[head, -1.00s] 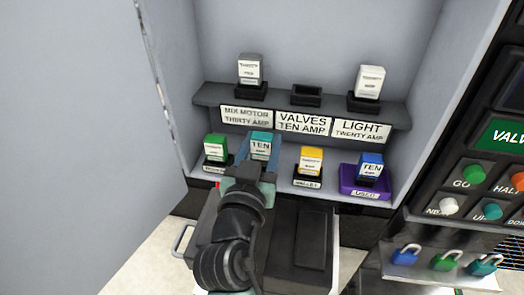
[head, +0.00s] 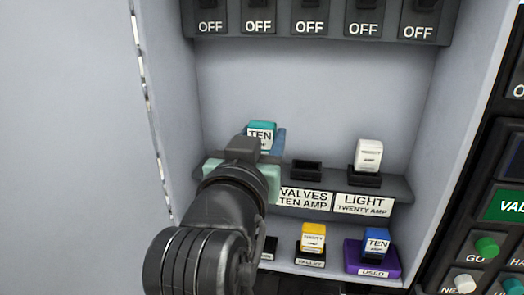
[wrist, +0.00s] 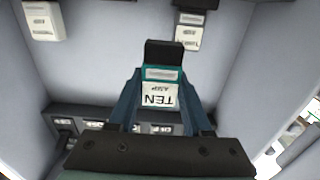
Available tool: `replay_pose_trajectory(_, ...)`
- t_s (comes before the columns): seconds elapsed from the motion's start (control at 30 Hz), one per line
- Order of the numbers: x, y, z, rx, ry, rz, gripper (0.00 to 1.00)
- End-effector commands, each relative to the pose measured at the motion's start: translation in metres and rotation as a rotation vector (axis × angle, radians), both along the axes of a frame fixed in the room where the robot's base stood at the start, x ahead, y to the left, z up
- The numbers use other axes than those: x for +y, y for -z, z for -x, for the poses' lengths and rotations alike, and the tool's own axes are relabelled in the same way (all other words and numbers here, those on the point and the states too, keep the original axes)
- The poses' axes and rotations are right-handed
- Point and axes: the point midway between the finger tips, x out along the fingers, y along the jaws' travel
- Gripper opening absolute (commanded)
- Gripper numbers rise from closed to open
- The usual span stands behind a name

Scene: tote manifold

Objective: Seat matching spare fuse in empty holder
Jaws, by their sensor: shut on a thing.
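My gripper (head: 262,150) is shut on a teal fuse (head: 261,132) labelled TEN, raised above and in front of the upper shelf at its left part. The held fuse (wrist: 160,93) also shows between the fingers in the wrist view. The empty black holder (head: 306,170) stands on the upper shelf behind the VALVES TEN AMP label (head: 305,198), to the right of my gripper. A white fuse (head: 368,156) sits in the holder above the LIGHT TWENTY AMP label (head: 363,204). My arm hides the MIX MOTOR holder in the head view.
A yellow fuse (head: 313,237) stands on the lower shelf. A blue TEN fuse (head: 376,241) sits in a purple USED tray (head: 371,259). A row of OFF switches (head: 309,18) lines the top. The cabinet door (head: 70,150) is at the left.

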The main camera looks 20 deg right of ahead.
Motion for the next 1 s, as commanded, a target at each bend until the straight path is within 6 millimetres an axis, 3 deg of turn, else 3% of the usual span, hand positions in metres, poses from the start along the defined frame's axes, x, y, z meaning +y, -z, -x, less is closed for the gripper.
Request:
replay_pose_trajectory(0.33, 0.000, -0.002, 0.000, -0.001, 0.000, 0.001, 0.00)
replay_pose_trajectory(0.63, 0.000, -0.020, 0.000, -0.001, 0.000, 0.001, 0.00)
replay_pose_trajectory(1.0, 0.002, -0.019, 0.002, -0.001, 0.000, 0.001, 0.00)
